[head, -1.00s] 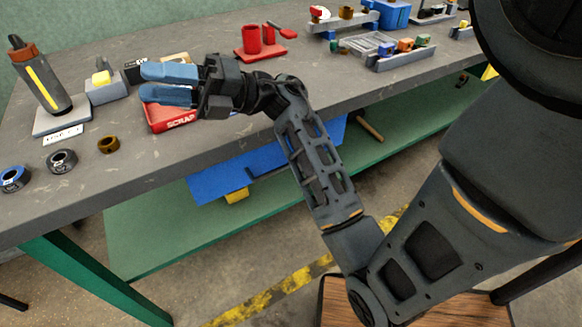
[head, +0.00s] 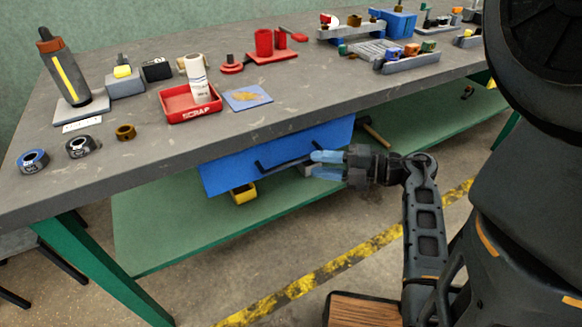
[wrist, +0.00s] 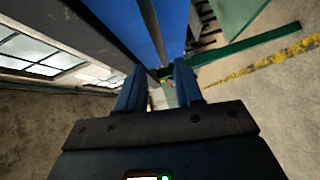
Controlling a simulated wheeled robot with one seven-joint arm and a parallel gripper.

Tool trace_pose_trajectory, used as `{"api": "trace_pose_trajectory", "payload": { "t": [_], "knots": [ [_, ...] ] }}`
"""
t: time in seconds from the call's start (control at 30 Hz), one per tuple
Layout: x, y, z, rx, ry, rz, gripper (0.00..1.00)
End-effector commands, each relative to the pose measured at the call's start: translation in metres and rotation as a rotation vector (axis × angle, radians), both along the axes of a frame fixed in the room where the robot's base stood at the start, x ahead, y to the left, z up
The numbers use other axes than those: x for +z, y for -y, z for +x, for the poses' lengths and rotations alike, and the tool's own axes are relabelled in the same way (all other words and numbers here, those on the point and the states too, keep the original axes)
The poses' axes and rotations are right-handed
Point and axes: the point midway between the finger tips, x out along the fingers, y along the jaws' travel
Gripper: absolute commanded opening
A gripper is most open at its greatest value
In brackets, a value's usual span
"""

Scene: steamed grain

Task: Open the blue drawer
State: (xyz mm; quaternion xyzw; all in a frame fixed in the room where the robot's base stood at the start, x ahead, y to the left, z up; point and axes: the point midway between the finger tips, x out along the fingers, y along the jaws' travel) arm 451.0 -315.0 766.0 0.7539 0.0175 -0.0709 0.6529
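The blue drawer (head: 230,172) hangs under the grey tabletop, and its front looks closed against the bench. A dark bar handle (head: 285,164) runs across the front. My gripper (head: 312,165) is in front of the drawer, near the right end of the handle. Its two blue fingers are apart and point left along the front. In the wrist view the open fingers (wrist: 157,88) have a gap between them, and the blue drawer front (wrist: 142,28) rises just ahead. I cannot tell whether a finger touches the handle.
A red scrap tray (head: 190,108) with a white bottle (head: 197,80) stands on the tabletop above. A yellow bin (head: 243,194) sits on the green lower shelf (head: 170,225) below the drawer.

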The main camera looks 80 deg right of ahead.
Motion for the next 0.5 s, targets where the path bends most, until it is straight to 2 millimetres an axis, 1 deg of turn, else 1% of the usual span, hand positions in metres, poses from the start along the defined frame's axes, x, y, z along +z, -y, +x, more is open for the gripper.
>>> {"api": "trace_pose_trajectory", "payload": {
  "t": [0.07, 0.17, 0.4, 0.5],
  "knots": [
    [-0.003, 0.003, 0.000, -0.004, -0.010, 0.002, 0.35],
    [-0.004, 0.004, 0.011, -0.003, -0.009, 0.002, 0.35],
    [-0.009, 0.005, 0.048, -0.002, -0.008, 0.002, 0.35],
    [-0.011, 0.006, 0.060, -0.002, -0.009, 0.002, 0.35]
  ]
}}
